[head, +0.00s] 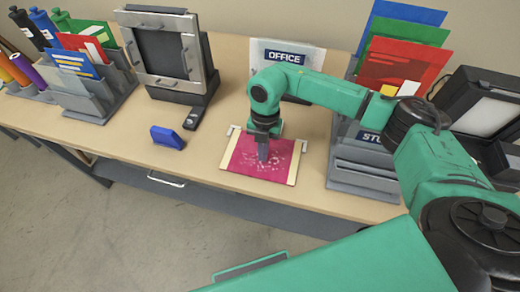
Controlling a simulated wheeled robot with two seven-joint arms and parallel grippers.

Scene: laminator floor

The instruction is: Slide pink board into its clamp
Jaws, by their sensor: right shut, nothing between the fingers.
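The pink board (251,168) lies flat on the wooden table. It is dark pink with pale speckles and has cream strips along its left and right sides. Small grey clamp parts (233,130) show at its back corners; whether the board is seated in them I cannot tell. My right gripper (263,158) points down over the middle of the board, its fingers shut with nothing between them. The fingertips are at or just above the board's surface; I cannot tell if they touch. The gripper hides part of the board's back edge. My left gripper is not in view.
A blue block (167,137) sits left of the board. A framed laminator-like device (166,52) stands behind it. An OFFICE holder (283,57) is behind the board, and a grey tiered rack (362,172) stands close on the right. Folder racks (92,95) fill the left.

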